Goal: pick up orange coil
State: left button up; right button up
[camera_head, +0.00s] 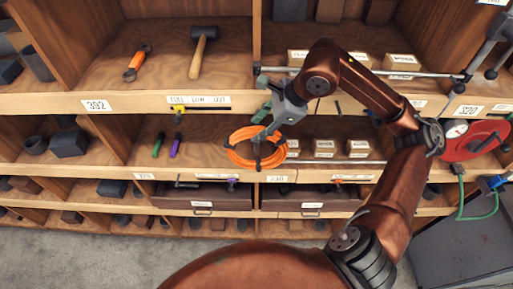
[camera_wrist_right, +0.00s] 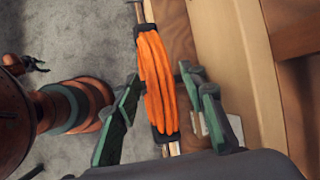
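The orange coil (camera_head: 240,156) is a ring of orange cord with dark ties. In the head view it is at the front edge of the middle shelf, partly covered by my right gripper (camera_head: 262,128). In the right wrist view the coil (camera_wrist_right: 157,80) shows edge-on between the two green fingers of that gripper (camera_wrist_right: 158,85). The fingers are parted, one on each side of the coil, with a narrow gap visible on the right side. Contact on the left side is hard to tell.
A metal rail (camera_head: 335,162) runs along the shelf front by the coil. Small boxes (camera_head: 324,147) stand to its right, and green and purple tools (camera_head: 175,147) to its left. The upper shelf holds a hammer (camera_head: 200,50) and an orange wrench (camera_head: 137,63).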

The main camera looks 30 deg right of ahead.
grip_shut()
dwell(0.3)
jog(key=shift+r, duration=0.1)
